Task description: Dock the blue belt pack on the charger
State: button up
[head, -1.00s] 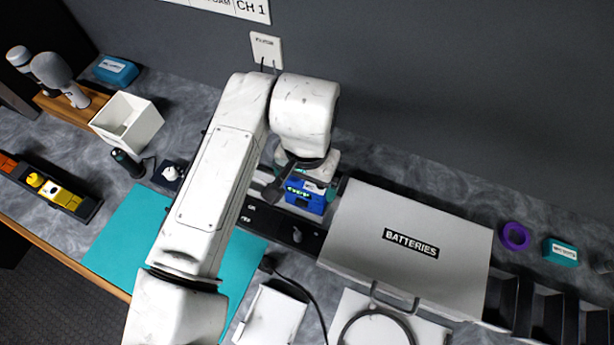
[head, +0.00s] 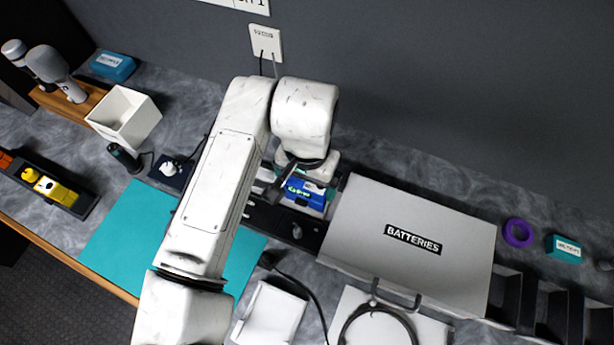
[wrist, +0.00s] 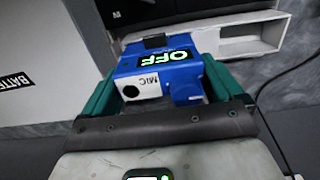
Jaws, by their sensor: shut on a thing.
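The blue belt pack (head: 304,193) is held by my gripper (head: 306,180) above or at the black charger strip (head: 263,216), left of the batteries case. I cannot tell whether the pack touches the strip. In the wrist view the belt pack (wrist: 158,72) sits between the teal fingers of my gripper (wrist: 165,88), which are shut on its sides. Its green display reads OFF, and a MIC label and a round knob face the camera. My arm hides part of the charger strip in the head view.
The grey batteries case (head: 392,275) stands close on the right. A wall plate (head: 266,42) with cables is behind. A teal mat (head: 118,240) lies left, with a white bin (head: 110,128) beyond. A white stand (head: 270,318) and cable are in front.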

jog(key=shift+f+b, duration=0.35)
jog(key=shift+f, duration=0.25)
jog(key=o, duration=0.9)
jog(key=shift+o, duration=0.2)
notch_tip(320, 180, up, 11)
jog(key=shift+f+b, duration=0.1)
jog(key=shift+b, duration=0.6)
jog(key=shift+s, duration=0.1)
